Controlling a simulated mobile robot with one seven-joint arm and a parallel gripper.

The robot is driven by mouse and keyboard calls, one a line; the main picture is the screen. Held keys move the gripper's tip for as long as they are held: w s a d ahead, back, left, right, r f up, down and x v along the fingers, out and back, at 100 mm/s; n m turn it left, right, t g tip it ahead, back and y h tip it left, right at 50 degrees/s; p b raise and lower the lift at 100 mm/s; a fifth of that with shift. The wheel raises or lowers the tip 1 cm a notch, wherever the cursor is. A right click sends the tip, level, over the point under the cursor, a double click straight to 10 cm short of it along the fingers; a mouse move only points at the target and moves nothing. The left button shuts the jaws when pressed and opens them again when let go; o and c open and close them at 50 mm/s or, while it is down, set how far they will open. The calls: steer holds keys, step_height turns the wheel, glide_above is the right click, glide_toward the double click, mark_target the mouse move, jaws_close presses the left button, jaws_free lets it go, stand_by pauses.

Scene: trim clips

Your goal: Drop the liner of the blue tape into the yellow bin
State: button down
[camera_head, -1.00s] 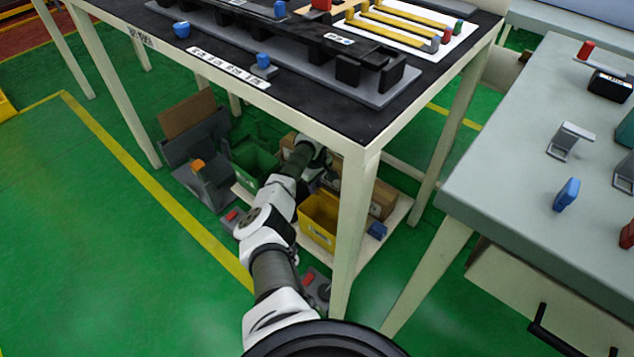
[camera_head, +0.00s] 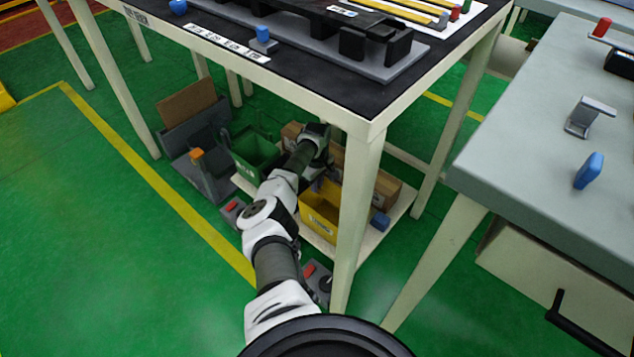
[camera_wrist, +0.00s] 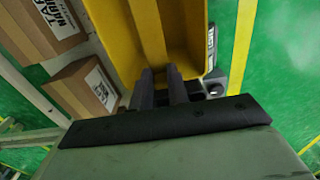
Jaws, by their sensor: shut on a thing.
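The yellow bin (camera_head: 322,222) stands on the low shelf under the black-topped table. In the wrist view the yellow bin (camera_wrist: 190,22) fills the upper middle. My gripper (camera_wrist: 161,74) points into it, its two dark fingers close together over the opening. A thin brownish-yellow strip (camera_wrist: 149,32), seemingly the liner, runs out from between the fingertips; its far end is hard to tell from the bin's inside. In the head view my gripper is small and dark by the bin's back edge, and the liner cannot be made out there.
A green bin (camera_head: 255,152) stands left of the yellow one. Cardboard boxes (camera_wrist: 90,88) stand close beside the yellow bin. A table leg (camera_head: 355,220) rises in front of the shelf, and the tabletop (camera_head: 330,95) hangs over it. A small blue object (camera_head: 380,221) lies right of the bin.

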steer(key=c, duration=1.3)
jaws_free()
step_height(320, 180, up, 14)
steer(key=p, duration=0.2)
steer(key=shift+p, duration=0.4)
